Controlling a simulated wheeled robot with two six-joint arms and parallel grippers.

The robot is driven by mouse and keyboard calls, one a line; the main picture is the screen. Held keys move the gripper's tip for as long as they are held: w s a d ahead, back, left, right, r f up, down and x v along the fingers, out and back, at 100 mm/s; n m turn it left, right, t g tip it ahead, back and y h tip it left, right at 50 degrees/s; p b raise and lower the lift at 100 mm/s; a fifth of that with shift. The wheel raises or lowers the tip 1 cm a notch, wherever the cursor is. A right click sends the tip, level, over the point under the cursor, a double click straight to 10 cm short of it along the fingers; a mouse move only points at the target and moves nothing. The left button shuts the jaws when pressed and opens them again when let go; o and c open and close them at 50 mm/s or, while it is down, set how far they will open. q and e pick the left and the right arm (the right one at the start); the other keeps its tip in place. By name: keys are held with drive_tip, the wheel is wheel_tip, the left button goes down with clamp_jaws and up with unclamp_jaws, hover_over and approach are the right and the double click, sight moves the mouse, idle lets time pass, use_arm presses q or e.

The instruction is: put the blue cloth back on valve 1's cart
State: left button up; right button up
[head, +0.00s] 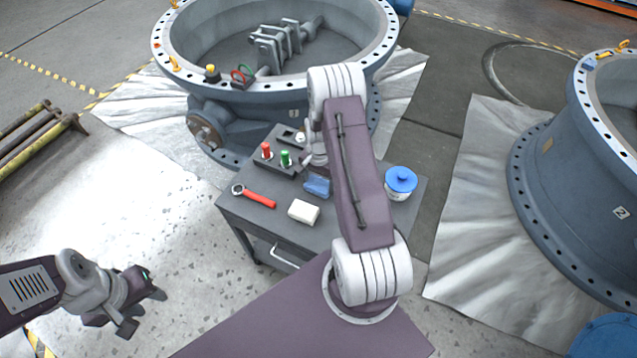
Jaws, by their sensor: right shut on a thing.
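The blue cloth (317,186) is a small folded piece at the middle of the dark grey cart (340,216) by valve 1 (243,118). My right gripper (316,168) points down over the cart and is shut on the cloth. My forearm and wrist partly hide the fingers, and I cannot tell whether the cloth touches the cart top. My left gripper (143,308) is empty and open, low at the left over the floor, its fingers apart.
On the cart are a red-handled ratchet (258,198), a white block (303,211), a blue-lidded tub (400,183) and a dark holder with a red bottle (266,150) and a green bottle (286,158). Valve 2 (560,180) stands at the right. Yellow bars (35,135) lie at the left.

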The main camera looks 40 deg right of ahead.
drive_tip(key=shift+w+f, duration=0.1)
drive_tip(key=shift+f, duration=0.1)
drive_tip(key=o, duration=1.3)
drive_tip(key=shift+f, duration=0.1)
